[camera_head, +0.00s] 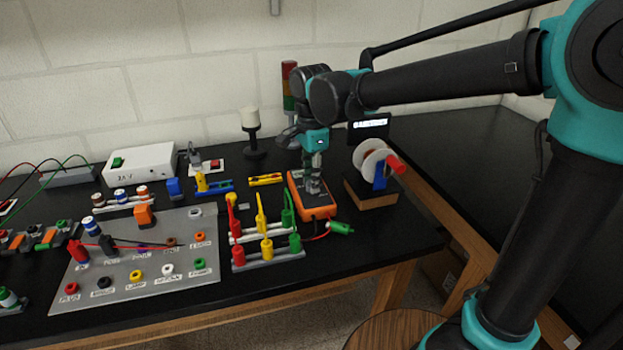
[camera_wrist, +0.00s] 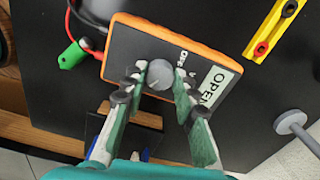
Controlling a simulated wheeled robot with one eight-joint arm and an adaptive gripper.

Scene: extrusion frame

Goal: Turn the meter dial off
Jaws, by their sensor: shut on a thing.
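The meter (camera_head: 318,210) is an orange-edged box with a dark face, lying on the black table at the middle right in the head view. In the wrist view the meter (camera_wrist: 215,52) shows a round grey dial (camera_wrist: 159,74) and a white label reading "OPEN". My gripper (camera_head: 312,188) points down over the meter. In the wrist view my gripper (camera_wrist: 158,85) has its two fingers on either side of the dial, shut on it. The dial's pointer mark is too small to read, and my fingers hide the dial in the head view.
A spool stand (camera_head: 372,196) with a red handle stands close to the right of the meter. Red, yellow and green plugs (camera_head: 262,240) stand in a rack at its left. A green plug (camera_head: 341,228) on a red lead lies in front. Bare table lies at the far right.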

